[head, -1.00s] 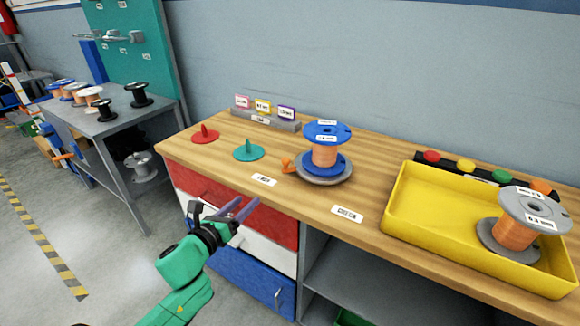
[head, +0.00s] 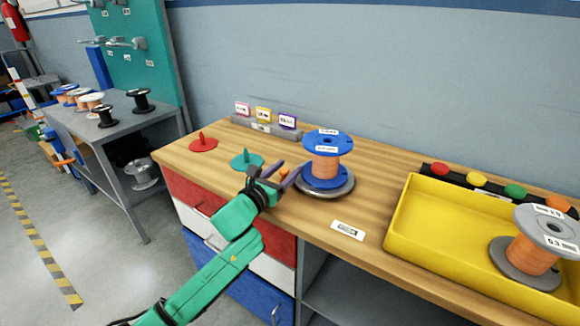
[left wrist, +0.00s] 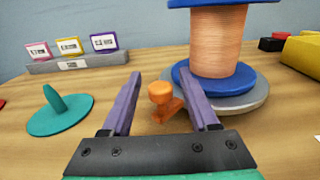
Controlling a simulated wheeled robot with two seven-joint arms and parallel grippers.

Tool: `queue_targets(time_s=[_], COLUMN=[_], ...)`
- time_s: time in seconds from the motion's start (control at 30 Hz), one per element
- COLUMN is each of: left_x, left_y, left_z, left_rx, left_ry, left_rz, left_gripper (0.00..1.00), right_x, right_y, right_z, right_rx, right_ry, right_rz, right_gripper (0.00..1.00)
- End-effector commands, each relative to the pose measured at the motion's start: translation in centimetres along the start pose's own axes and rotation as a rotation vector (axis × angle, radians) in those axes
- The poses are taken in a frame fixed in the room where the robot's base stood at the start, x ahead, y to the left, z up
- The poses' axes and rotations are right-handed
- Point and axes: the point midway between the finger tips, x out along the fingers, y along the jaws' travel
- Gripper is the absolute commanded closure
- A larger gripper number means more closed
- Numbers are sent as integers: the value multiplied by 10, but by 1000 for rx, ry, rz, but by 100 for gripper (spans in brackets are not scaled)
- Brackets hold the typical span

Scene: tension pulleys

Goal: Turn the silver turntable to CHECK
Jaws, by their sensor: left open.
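The silver turntable (head: 325,186) is a round disc on the wooden bench. A blue-flanged spool of copper-coloured wire (head: 326,165) stands upright on it. An orange peg (left wrist: 160,95) sticks up at the turntable's near left side. My left gripper (head: 284,173) is open beside the turntable, and in the left wrist view its purple fingers (left wrist: 158,78) lie on either side of the orange peg, with visible gaps. In the head view the gripper partly hides the peg. A white label (head: 348,230) lies on the bench in front; its text is too small to read surely. My right gripper is not in view.
A teal disc (head: 246,160) and a red disc (head: 203,144) with upright fins lie left of the turntable. A holder with three cards (head: 266,127) stands behind. A yellow tray (head: 415,215) with a grey-flanged spool (head: 535,250) is at the right.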

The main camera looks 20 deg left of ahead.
Motion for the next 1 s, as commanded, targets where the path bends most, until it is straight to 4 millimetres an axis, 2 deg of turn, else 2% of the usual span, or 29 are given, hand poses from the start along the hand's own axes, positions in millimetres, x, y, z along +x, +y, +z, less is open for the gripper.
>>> queue_targets(time_s=[0.13, 0.37, 0.4, 0.53, 0.57, 1.0], left_x=[16, 18, 18, 18, 18, 18], left_y=[0, 0, 0, 0, 0, -1], left_z=[0, 0, 0, 0, 0, 0], left_rx=[-2, -1, -1, -1, -1, -1], left_ry=[-1, 1, 1, 0, 0, 0], left_rz=[-1, -1, -1, -1, -1, -1], left_gripper=[40, 40, 43, 93, 100, 100], right_x=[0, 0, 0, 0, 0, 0], right_y=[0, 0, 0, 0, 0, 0], right_z=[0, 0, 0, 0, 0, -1], right_rx=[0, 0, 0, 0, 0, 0], right_ry=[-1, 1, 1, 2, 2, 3], right_rz=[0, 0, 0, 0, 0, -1], right_gripper=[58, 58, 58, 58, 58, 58])
